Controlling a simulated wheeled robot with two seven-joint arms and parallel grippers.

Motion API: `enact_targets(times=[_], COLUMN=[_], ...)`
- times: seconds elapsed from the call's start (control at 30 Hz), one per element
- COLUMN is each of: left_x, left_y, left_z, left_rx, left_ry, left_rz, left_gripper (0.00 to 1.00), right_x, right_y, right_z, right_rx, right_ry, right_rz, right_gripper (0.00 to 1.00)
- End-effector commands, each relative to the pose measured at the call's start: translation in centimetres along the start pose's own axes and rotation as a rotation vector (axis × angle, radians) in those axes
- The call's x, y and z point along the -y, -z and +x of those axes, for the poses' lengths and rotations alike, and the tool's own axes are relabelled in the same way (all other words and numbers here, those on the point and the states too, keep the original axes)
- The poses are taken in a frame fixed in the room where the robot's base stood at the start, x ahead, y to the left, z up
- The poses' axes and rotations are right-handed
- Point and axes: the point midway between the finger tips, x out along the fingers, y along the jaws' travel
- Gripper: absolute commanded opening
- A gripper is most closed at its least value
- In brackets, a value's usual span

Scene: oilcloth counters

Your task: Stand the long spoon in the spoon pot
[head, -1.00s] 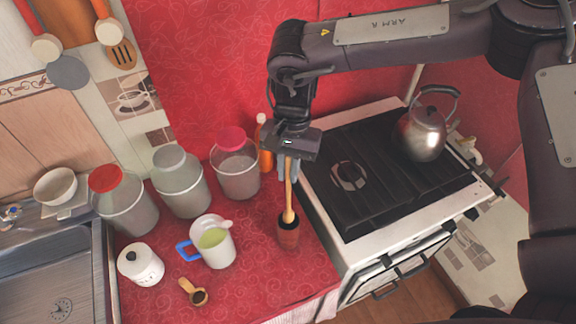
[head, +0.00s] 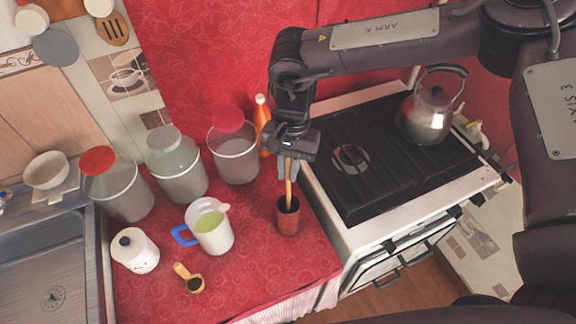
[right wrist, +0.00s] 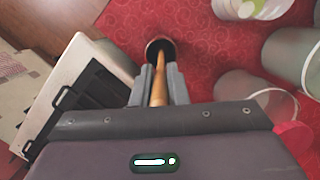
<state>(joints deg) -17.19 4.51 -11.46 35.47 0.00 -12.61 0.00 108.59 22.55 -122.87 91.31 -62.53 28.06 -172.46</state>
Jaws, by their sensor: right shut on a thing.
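The long wooden spoon (head: 289,192) is upright, its handle held in my right gripper (head: 288,172). Its lower end goes into the mouth of the brown-red spoon pot (head: 288,222), and the bowl is hidden inside. The pot stands upright on the red counter near the stove. In the right wrist view the spoon (right wrist: 159,92) runs between the two fingers of my right gripper (right wrist: 157,78) towards the dark opening of the pot (right wrist: 151,43). I cannot tell whether the spoon touches the pot's bottom. My left gripper is not in view.
A measuring jug (head: 212,232) with a blue handle, a small scoop (head: 183,272) and a white lidded jar (head: 135,252) stand left of the pot. Several large canisters and an orange bottle (head: 263,140) stand behind. The stove (head: 345,225) with a kettle (head: 425,118) is close on the right.

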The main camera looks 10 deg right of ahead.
Motion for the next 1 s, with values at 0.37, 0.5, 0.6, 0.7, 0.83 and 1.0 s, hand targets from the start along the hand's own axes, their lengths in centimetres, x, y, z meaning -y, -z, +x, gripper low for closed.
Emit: enact_targets(times=[0.37, 0.5, 0.6, 0.7, 0.83, 1.0], left_x=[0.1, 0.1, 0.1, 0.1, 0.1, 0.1], left_y=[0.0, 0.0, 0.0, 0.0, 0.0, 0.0], left_z=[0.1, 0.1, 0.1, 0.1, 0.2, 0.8], left_rx=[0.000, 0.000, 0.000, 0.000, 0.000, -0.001], left_ry=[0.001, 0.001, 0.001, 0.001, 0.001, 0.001], left_rz=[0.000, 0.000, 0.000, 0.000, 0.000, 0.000], left_gripper=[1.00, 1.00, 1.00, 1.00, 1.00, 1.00], right_x=[0.0, 0.0, 0.0, 0.0, 0.0, 0.0], right_y=[0.1, 0.1, 0.1, 0.1, 0.1, 0.2], right_z=[0.3, 0.3, 0.3, 0.3, 0.2, -0.9], right_rx=[0.000, 0.000, 0.000, 0.000, 0.000, -0.004], right_ry=[0.000, 0.000, 0.000, 0.000, 0.000, 0.001], right_rz=[0.000, 0.000, 0.000, 0.000, 0.000, 0.000], right_gripper=[0.00, 0.28, 0.39, 0.39, 0.39, 0.39])
